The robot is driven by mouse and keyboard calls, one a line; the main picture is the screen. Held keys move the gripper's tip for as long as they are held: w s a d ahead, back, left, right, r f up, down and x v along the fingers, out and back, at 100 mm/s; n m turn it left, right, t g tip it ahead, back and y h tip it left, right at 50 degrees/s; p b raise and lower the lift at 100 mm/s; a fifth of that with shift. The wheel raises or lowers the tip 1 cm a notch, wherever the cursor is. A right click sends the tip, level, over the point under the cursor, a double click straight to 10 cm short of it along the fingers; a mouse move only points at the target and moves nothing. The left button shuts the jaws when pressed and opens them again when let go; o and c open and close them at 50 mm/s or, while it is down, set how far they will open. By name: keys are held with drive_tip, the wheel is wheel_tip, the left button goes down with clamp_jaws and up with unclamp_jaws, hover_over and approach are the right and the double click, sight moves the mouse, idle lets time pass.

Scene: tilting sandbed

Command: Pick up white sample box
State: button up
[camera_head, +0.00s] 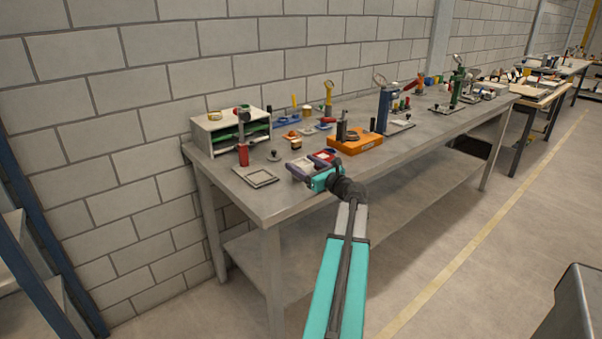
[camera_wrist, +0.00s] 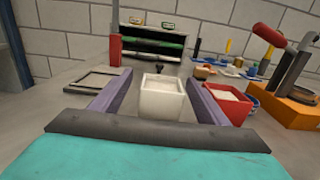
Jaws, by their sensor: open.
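The white sample box (camera_wrist: 162,100) stands upright on the bench between the two purple-grey fingers of my gripper (camera_wrist: 157,95) in the wrist view. Its open top shows pale contents. The fingers are apart, one on each side of the box. The right finger looks close to the box, but I cannot tell whether it touches. In the head view, my gripper (camera_head: 304,166) is over the front edge of the workbench, and the box there is small and partly hidden by it.
A second light-filled box (camera_wrist: 228,98), red-sided, stands just right of the right finger. A flat grey frame (camera_wrist: 97,82) lies to the left. Behind are a shelf unit (camera_head: 205,133) and a red-handled tool (camera_head: 243,154). An orange base (camera_head: 356,142) stands to the right.

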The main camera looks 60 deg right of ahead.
sight(298, 160)
drive_tip(key=shift+p+x, duration=0.35)
drive_tip(key=shift+x, duration=2.1)
drive_tip(key=shift+d, duration=0.15)
drive_tip(key=c, duration=1.3)
drive_tip(key=shift+r, duration=0.25)
drive_tip(key=shift+r, duration=1.3)
drive_tip(key=shift+s+r, duration=0.15)
drive_tip(key=shift+r, duration=0.15)
drive_tip(key=s+a, duration=0.3)
drive_tip(key=s+a+r+b, duration=0.1)
drive_tip(key=s+a, duration=0.7)
drive_tip(key=shift+a+r, duration=0.2)
drive_tip(key=shift+a, duration=0.05)
